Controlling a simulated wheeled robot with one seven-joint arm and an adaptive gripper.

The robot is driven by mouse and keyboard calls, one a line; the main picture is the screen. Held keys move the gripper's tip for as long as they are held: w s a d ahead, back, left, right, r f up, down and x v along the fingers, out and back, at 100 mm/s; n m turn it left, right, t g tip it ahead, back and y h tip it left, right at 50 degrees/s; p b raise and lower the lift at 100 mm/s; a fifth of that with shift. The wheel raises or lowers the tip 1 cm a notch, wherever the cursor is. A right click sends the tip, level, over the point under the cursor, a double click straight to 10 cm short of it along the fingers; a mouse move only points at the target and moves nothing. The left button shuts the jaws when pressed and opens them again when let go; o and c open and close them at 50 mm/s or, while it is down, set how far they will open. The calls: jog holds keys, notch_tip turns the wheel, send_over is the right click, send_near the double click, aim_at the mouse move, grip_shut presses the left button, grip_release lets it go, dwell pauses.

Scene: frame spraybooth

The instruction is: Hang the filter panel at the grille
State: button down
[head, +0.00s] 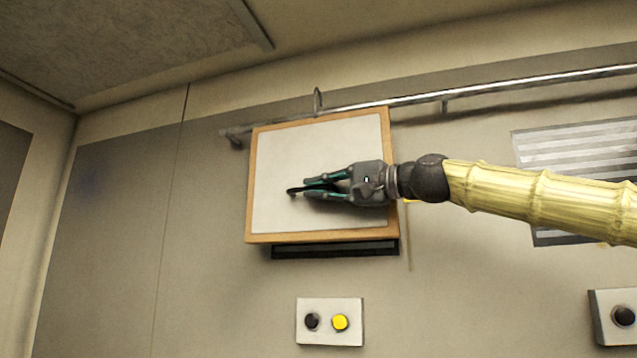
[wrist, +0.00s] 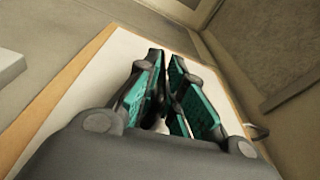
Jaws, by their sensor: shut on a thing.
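The filter panel (head: 275,165), a white sheet in a wooden frame, is up near the wall in the head view, slightly tilted. It also fills the middle of the wrist view (wrist: 95,85). My gripper (head: 295,191) lies across its front face, fingers pointing left, shut on a part of the panel mostly hidden between the fingers (wrist: 172,95). A metal hook (head: 318,100) rises above the panel's top edge at the rail; whether it bears on the rail I cannot tell. A dark-framed edge (head: 335,250) shows below the panel; what it belongs to is mostly hidden.
A metal rail (head: 520,82) runs along the wall, passing behind or at the panel's top. A slatted grille (head: 570,150) is at the right, partly behind my arm. A button box (head: 330,338) is below the panel, another (head: 605,300) at the right edge.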

jog(key=shift+w+d+f+b, duration=0.25)
jog(key=shift+w+f+b, duration=0.1)
jog(key=shift+w+f, duration=0.4)
jog(key=shift+w+d+f+b, duration=0.2)
jog(key=shift+w+f+b, duration=0.1)
jog(key=shift+w+f, duration=0.4)
jog(key=shift+s, duration=0.1)
jog(key=c, duration=1.4)
grip_release()
jog(key=shift+f, duration=0.1)
send_near(325, 207)
jog(key=shift+s+d, duration=0.95)
jog(key=shift+s, duration=0.1)
